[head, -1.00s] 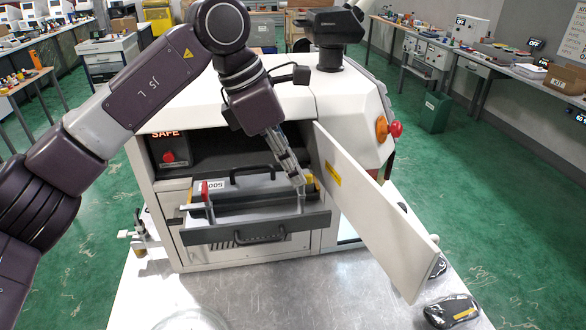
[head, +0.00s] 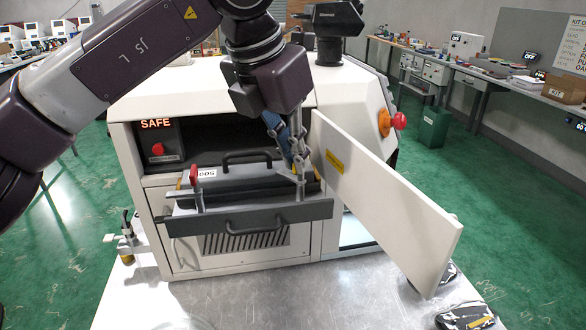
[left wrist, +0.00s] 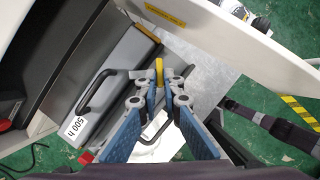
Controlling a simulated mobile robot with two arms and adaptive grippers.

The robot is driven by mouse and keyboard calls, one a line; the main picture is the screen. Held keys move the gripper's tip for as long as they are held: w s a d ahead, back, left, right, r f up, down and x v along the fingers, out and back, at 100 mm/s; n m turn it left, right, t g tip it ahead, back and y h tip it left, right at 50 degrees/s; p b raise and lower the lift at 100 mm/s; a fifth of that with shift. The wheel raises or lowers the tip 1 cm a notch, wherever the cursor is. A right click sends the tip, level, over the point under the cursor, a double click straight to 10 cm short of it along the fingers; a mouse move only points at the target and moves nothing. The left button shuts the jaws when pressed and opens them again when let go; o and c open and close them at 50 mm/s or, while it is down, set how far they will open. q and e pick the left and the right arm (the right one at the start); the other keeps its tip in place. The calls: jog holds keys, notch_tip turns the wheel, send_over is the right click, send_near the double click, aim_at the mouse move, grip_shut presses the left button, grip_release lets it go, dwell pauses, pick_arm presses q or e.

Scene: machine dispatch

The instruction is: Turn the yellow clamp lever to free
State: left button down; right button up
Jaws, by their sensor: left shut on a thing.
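The yellow clamp lever (left wrist: 159,71) shows between my left fingertips in the left wrist view. My left gripper (left wrist: 158,82) is shut on it. In the head view the left gripper (head: 297,172) points down at the right end of the pulled-out drawer (head: 250,220), and its fingers mostly hide the lever there. A grey cassette labelled 500 (head: 228,173), with a black handle, sits in the drawer; it also shows in the left wrist view (left wrist: 112,72). A red lever (head: 194,173) stands upright at the drawer's left side. My right gripper is not in view.
The machine's white door (head: 385,205) hangs open close to the right of my left gripper. A lit SAFE display (head: 156,123) is at the left of the opening. Dark pouches (head: 465,316) lie on the metal table (head: 270,300), whose middle is clear.

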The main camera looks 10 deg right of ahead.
pick_arm(q)
jog(key=n+b, duration=0.1)
jog(key=n, duration=0.2)
jog(key=shift+s+d+f+t+y+b, duration=0.1)
jog(key=shift+s+d+t+y+b, duration=0.1)
jog(key=shift+t+y+b, duration=0.2)
jog(key=shift+s+d+n+t+y+b, duration=0.2)
jog(key=shift+n+y, duration=0.25)
jog(key=shift+n, duration=0.7)
jog(key=shift+w+d+n+t+y+b, duration=0.15)
jog(key=shift+n+y+b, duration=0.25)
jog(key=shift+n, duration=0.8)
jog(key=shift+s+d+n+t+y+b, duration=0.15)
jog(key=shift+n+y, duration=0.3)
jog(key=shift+n, duration=0.7)
jog(key=shift+w, duration=0.1)
jog(key=c, duration=2.1)
grip_release()
jog(key=shift+r, duration=0.2)
jog(key=v, duration=1.2)
